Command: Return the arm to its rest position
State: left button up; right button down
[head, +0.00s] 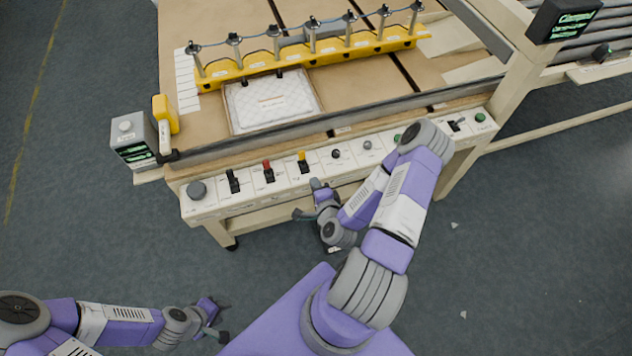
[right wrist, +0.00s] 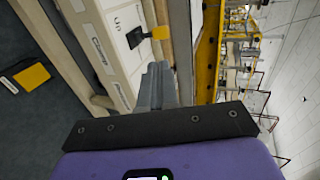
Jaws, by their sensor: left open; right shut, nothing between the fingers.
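My right arm reaches up from the bottom middle of the head view, its elbow raised over the right part of the control panel (head: 290,176). My right gripper (head: 316,184) is shut and empty, close to the panel front below the yellow-tipped lever (head: 303,160). In the right wrist view the shut fingers (right wrist: 156,84) point towards that lever (right wrist: 158,33), with a small gap seen between them. The lever appears tilted outward beside the word "UP". My left gripper (head: 222,321) is open and empty, low over the floor at bottom left.
The panel also has a red lever (head: 268,170), a black lever (head: 233,180) and a grey knob (head: 196,190). Behind it are a white quilted pad (head: 272,101), a yellow bar (head: 300,62) and a grey box (head: 132,138). The floor at left is clear.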

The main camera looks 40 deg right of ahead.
jog(key=shift+s+a, duration=0.1)
dwell(0.6)
jog(key=a+f+n+g+y+b, duration=0.5)
jog(key=a+f+n+y, duration=0.45)
jog(key=a, duration=0.65)
jog(key=s+a+f+n+g+b, duration=0.3)
jog(key=s+a+f+n+g, duration=0.3)
jog(key=n, duration=0.4)
jog(key=shift+s+a+f+n+g, duration=0.35)
jog(key=shift+s+a+g, duration=0.15)
jog(key=shift+s+a, duration=0.7)
